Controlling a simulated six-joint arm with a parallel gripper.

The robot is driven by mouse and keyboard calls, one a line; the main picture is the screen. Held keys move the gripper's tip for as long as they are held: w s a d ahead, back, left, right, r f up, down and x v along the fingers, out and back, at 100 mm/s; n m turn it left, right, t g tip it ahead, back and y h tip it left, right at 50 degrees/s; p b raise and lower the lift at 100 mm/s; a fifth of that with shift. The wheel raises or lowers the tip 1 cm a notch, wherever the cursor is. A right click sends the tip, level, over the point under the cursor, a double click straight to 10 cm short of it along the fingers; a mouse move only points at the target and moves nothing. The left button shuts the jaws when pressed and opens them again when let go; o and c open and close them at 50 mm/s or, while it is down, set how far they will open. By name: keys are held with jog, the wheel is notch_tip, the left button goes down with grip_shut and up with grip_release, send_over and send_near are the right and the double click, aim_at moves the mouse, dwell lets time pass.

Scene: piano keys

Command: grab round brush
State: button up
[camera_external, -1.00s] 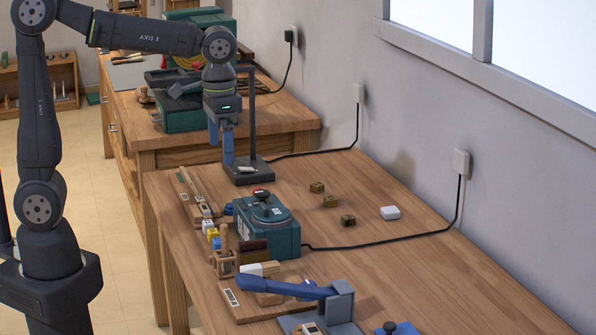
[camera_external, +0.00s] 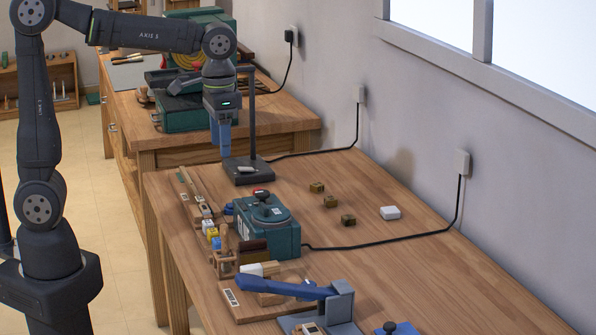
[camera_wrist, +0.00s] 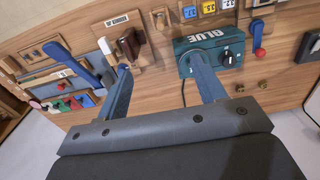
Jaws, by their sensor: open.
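My gripper (camera_external: 222,153) hangs high above the far end of the near bench, beside the black stand, and is well away from the brushes. In the wrist view its two blue fingers (camera_wrist: 160,62) are spread apart with nothing between them. A light wooden upright handle (camera_external: 224,238) stands in a small wooden holder at the bench's left side; it may be the round brush, but its bristles cannot be made out. A dark brown block-like brush (camera_external: 253,251) is just right of it. In the wrist view a dark brush-like piece (camera_wrist: 129,44) shows left of the holder (camera_wrist: 160,17).
The black stand (camera_external: 249,170) rises beside my gripper. A blue lever press (camera_external: 310,290) is in front. Small brass blocks (camera_external: 330,201) and a white block (camera_external: 390,213) lie right; the bench's right side is mostly clear.

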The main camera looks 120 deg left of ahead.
jog(key=c, duration=0.3)
jog(key=shift+c, duration=0.2)
jog(key=n, duration=0.5)
send_over(223, 225)
notch_tip(223, 225, down, 5)
notch_tip(223, 225, down, 12)
jog(key=shift+w+r, duration=0.1)
jog(key=shift+f, duration=2.75)
grip_shut()
